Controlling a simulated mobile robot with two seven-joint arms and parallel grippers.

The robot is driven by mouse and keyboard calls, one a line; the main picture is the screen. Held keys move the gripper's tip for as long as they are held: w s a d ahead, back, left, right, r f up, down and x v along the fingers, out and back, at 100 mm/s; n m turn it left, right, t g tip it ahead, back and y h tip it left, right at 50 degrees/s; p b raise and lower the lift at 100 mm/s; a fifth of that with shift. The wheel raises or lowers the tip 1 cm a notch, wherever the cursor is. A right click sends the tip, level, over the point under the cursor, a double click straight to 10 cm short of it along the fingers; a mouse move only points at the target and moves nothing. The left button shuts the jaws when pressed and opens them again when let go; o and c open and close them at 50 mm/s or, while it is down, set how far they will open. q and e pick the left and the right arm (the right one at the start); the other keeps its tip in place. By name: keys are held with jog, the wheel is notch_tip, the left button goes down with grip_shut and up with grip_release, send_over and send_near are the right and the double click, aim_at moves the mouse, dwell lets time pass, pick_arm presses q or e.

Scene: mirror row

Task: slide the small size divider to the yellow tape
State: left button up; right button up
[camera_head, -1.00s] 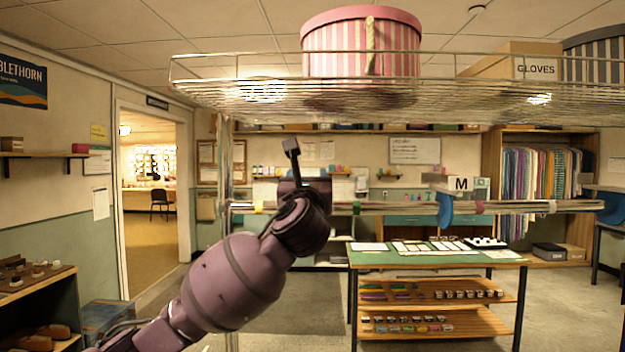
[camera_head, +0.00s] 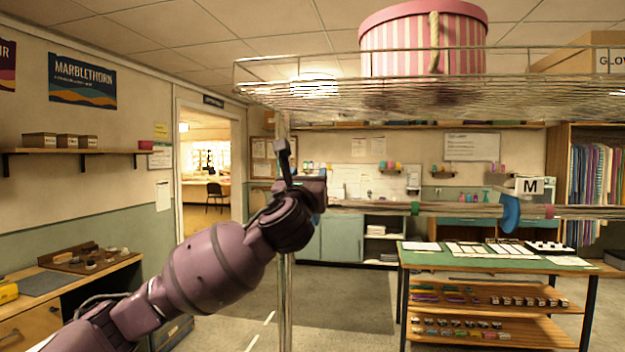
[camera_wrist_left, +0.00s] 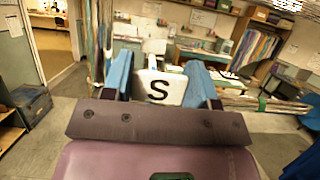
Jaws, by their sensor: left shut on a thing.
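My left gripper (camera_head: 308,188) is at the left end of the clothes rail, near the upright post. In the left wrist view, its two blue fingers (camera_wrist_left: 160,80) are shut on the small size divider (camera_wrist_left: 157,88), a white piece with a black S, held between them. In the head view the divider is hidden by the gripper and wrist. The yellow tape is not visible now; my gripper covers that part of the rail (camera_head: 460,210). My right gripper is not in view.
A white M divider (camera_head: 530,186) with a blue body (camera_head: 510,214) is farther right on the rail, near pink tape (camera_head: 549,211). Green tape (camera_head: 415,208) lies between it and my gripper. A wire shelf (camera_head: 330,92) with a pink striped box (camera_head: 425,42) is above. A green-topped table (camera_head: 490,257) stands behind.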

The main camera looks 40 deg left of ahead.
pick_arm(q)
jog(key=shift+f, duration=0.1)
jog(key=o, duration=1.3)
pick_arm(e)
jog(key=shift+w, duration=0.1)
pick_arm(q)
jog(key=shift+s, duration=0.1)
jog(key=b+v, duration=0.2)
jog(key=v, duration=0.8)
jog(key=shift+s+d, duration=0.15)
jog(key=shift+s, duration=0.1)
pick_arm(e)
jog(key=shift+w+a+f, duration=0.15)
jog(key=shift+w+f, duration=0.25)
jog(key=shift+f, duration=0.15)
